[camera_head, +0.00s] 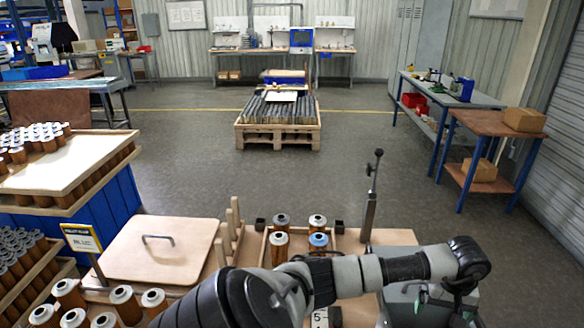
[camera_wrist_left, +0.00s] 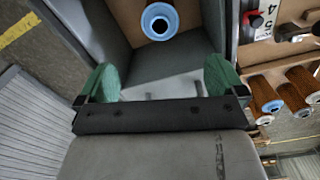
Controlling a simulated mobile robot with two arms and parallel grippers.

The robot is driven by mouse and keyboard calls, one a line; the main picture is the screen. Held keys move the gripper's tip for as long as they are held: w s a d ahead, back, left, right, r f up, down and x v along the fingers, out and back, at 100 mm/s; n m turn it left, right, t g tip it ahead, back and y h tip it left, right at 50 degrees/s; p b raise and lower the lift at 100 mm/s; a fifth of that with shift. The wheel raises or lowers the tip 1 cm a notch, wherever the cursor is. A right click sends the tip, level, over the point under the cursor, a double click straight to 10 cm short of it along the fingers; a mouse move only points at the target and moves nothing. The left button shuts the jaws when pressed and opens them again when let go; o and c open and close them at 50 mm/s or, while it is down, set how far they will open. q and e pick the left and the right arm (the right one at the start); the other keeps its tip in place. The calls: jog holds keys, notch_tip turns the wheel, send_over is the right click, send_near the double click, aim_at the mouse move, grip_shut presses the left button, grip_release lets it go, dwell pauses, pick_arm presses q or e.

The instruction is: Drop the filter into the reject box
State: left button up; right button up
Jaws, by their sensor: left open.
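A filter (camera_wrist_left: 160,20) with a pale blue end ring and a brown body is inside a grey-walled box (camera_wrist_left: 115,30), seen at the top of the left wrist view. I take this to be the reject box; its rim is partly behind my arm in the head view (camera_head: 395,300). My left gripper (camera_wrist_left: 162,80) is open, its green fingertips wide apart with nothing between them. It is over the box and apart from the filter. In the head view, the left gripper (camera_head: 440,296) is at lower right, partly hidden by its wrist. My right gripper is not in view.
A wooden rack (camera_head: 262,250) holds several filters, one with a blue top (camera_head: 318,240). A metal lever (camera_head: 370,205) stands upright beside the rack. A wooden lid (camera_head: 165,262) with a handle lies left, near a yellow sign (camera_head: 82,238). Floor beyond is clear up to a pallet (camera_head: 278,135).

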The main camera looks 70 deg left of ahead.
pick_arm(q)
notch_tip(320, 180, up, 11)
jog(key=b, duration=0.3)
